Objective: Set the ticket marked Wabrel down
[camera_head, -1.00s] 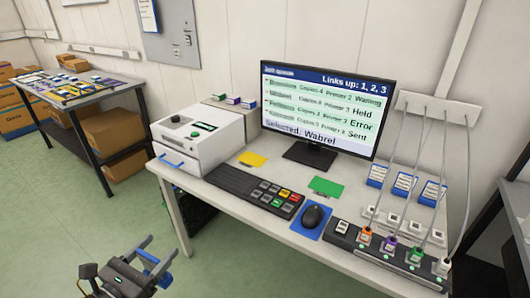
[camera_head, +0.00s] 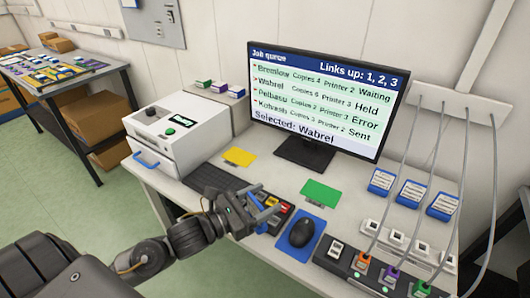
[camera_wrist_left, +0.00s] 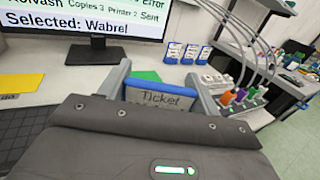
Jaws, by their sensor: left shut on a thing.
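In the head view only a little blue shows between the fingers. My right gripper is not in view.
The monitor (camera_head: 322,100) reads "Selected: Wabrel". A green card (camera_head: 320,193) and a yellow card (camera_head: 239,157) lie on the desk. The mouse (camera_head: 303,232) sits on a blue pad. A white printer (camera_head: 175,140) stands left; three blue-and-white labelled holders (camera_head: 411,193) stand right.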

